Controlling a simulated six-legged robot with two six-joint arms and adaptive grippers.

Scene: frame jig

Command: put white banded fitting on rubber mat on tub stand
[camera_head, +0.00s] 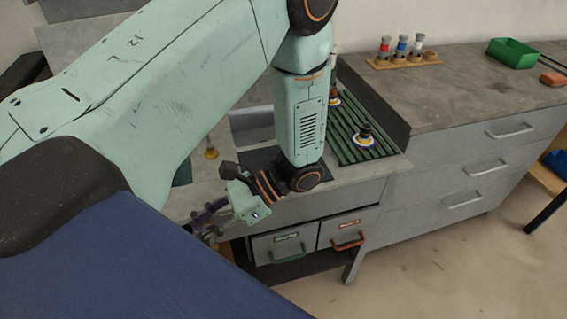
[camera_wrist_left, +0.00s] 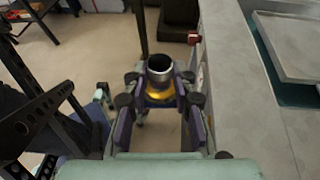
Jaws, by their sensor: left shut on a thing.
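My left gripper (camera_head: 222,214) is low in front of the grey bench in the head view. In the left wrist view its fingers (camera_wrist_left: 160,100) are shut on a fitting (camera_wrist_left: 160,70) with a dark open top, a pale grey rim and a yellow lower part. I cannot tell its band colour. A dark green ribbed mat (camera_head: 350,120) lies on the bench. A dark-topped fitting with a white base ring (camera_head: 365,137) stands at its near end, and a similar one (camera_head: 334,99) stands farther back, partly hidden by my arm. My right gripper is out of view.
A wooden rack (camera_head: 405,61) holds red, blue and white banded fittings at the back. A green bin (camera_head: 512,52) is to its right. Drawers (camera_head: 283,246) with handles are below the bench. In the left wrist view, a grey tray (camera_wrist_left: 288,42) lies at the right.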

